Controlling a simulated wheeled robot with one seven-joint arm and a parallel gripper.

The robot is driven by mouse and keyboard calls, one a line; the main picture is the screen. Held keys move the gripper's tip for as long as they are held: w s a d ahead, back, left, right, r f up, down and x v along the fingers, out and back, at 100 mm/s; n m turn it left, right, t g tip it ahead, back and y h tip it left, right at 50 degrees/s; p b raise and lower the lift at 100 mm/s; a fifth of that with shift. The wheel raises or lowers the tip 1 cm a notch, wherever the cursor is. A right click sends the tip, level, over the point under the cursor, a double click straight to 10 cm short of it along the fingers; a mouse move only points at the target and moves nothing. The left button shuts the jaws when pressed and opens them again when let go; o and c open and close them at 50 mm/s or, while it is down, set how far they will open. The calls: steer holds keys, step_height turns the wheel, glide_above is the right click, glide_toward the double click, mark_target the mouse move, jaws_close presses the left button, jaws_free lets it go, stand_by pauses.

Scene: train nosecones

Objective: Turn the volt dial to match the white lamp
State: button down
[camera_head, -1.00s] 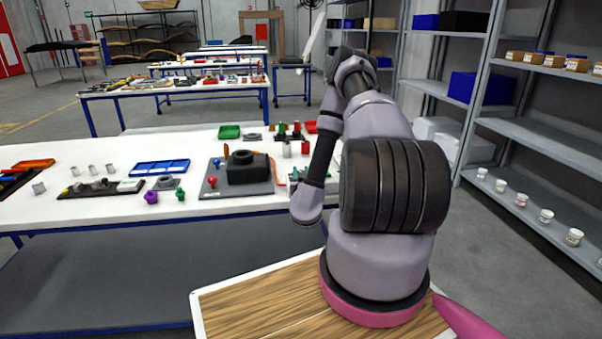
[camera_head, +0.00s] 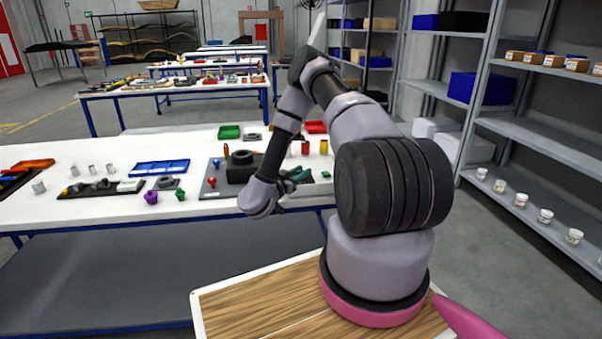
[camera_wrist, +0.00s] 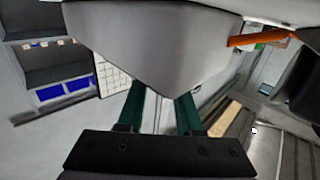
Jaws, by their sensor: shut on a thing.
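I cannot pick out the volt dial or the white lamp with certainty in either view. On the white table (camera_head: 60,150), a grey board (camera_head: 212,191) carries a black block with a ring on top (camera_head: 244,166) and a small red knob (camera_head: 212,182). My gripper (camera_head: 299,174) is at the right of this board, low over the table's front part, its green fingers pointing right. My forearm covers part of the board. In the wrist view the two green fingers (camera_wrist: 161,105) run under a large grey shape. What lies between them cannot be made out.
A dark board with small knobs (camera_head: 100,187), a blue divided tray (camera_head: 160,167), purple pieces (camera_head: 151,197) and a green tray (camera_head: 229,132) lie on the table. Red and yellow cylinders stand behind my gripper. Grey shelves (camera_head: 530,135) stand at the right.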

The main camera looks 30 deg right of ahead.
stand_by(0.5)
steer(key=c, duration=0.8)
jaws_free()
steer(key=shift+c, duration=0.2)
